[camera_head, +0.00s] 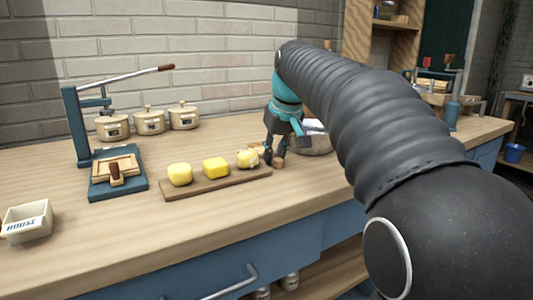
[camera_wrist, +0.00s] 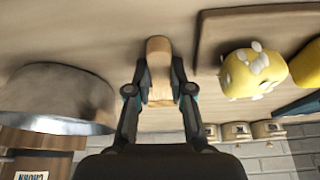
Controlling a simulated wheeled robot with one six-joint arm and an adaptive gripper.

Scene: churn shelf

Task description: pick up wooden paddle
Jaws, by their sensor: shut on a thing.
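The wooden paddle (camera_wrist: 158,48) shows in the wrist view as a pale wooden piece with a rounded end, between my two fingers. My gripper (camera_wrist: 159,80) is shut on it. In the head view my gripper (camera_head: 276,146) points down at the counter, between the butter board and the metal bowl. A wooden end of the paddle (camera_head: 278,162) shows just below the fingers. The rest of the paddle is hidden by the gripper. I cannot tell whether it touches the counter.
A wooden board (camera_head: 217,181) with three yellow butter lumps lies left of my gripper. A metal bowl (camera_head: 314,145) stands close on the right. A blue press (camera_head: 118,185), several lidded pots (camera_head: 150,122) and a white box (camera_head: 27,222) stand further left. The front counter strip is clear.

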